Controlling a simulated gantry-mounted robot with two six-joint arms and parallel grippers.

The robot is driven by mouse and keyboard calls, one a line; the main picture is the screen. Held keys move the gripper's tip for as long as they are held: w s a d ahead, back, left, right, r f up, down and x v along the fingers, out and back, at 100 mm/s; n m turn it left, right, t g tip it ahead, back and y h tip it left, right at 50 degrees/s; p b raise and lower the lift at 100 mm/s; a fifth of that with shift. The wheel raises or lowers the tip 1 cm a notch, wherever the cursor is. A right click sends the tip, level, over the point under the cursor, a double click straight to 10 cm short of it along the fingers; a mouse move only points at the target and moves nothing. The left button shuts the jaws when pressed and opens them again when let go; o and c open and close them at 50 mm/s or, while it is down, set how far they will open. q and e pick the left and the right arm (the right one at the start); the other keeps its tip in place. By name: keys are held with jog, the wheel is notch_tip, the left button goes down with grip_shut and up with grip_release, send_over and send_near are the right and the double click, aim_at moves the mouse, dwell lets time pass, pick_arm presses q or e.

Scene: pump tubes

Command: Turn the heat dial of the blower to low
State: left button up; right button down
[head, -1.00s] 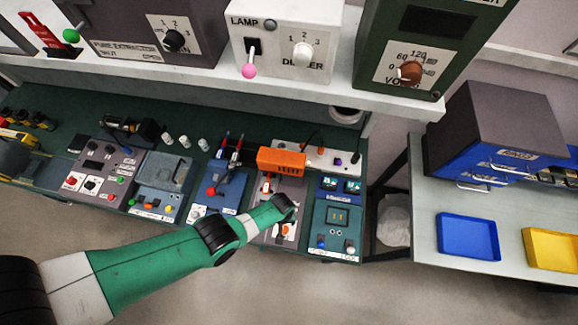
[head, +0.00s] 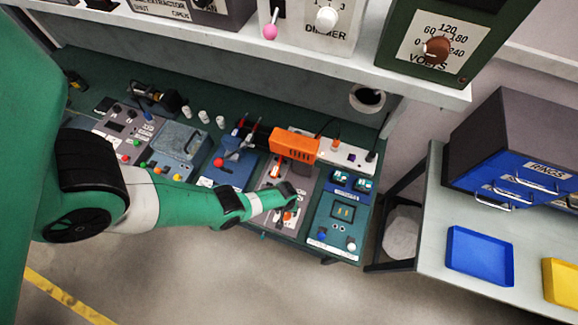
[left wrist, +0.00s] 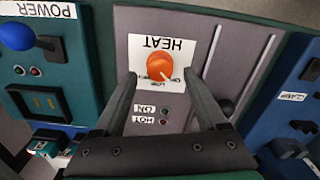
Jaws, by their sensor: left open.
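The blower is an orange housing (head: 295,145) on a grey panel. Its orange heat dial (left wrist: 160,66) sits on a white plate marked HEAT, upside down in the left wrist view. A pale mark on the dial points toward the lower right, near small labels; I cannot tell exactly which setting it is on. My left gripper (left wrist: 159,76) is open, its two fingers on either side of the dial; contact is not visible. In the head view my left gripper (head: 288,196) is over the front of the blower panel and partly hides it. My right gripper is not in view.
A teal power panel (head: 336,220) is right of the blower; a blue panel with a red knob (head: 218,162) is left. A shelf with dimmer and volts boxes (head: 430,50) overhangs the bench. A blue tray (head: 480,255) lies on the right table.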

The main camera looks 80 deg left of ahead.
aim_at(286, 215)
pick_arm(q)
notch_tip(286, 215, down, 2)
jog(key=shift+f+b, duration=0.1)
jog(key=shift+b, duration=0.4)
grip_shut()
